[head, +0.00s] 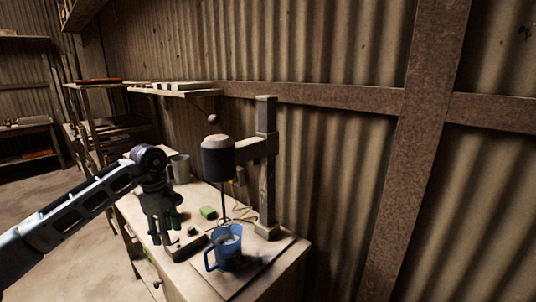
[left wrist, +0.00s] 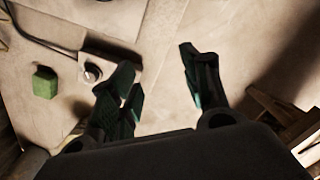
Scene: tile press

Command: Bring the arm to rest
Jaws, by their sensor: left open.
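My left arm (head: 75,208) comes in from the left in the head view. Its gripper (head: 163,238) points down over the left edge of the workbench. In the left wrist view the two fingers (left wrist: 155,85) stand apart with nothing between them, above the bench top (left wrist: 225,25). A small box with a round knob (left wrist: 92,72) lies just left of the fingers in that view. My right gripper is in neither view.
A press-like stand (head: 266,180) with a dark cylindrical head (head: 218,160) rises at the bench's back. A blue jug (head: 228,248) stands beneath it. A green block (head: 208,212) and a grey mug (head: 181,168) are on the bench. Corrugated wall is behind; open floor lies left.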

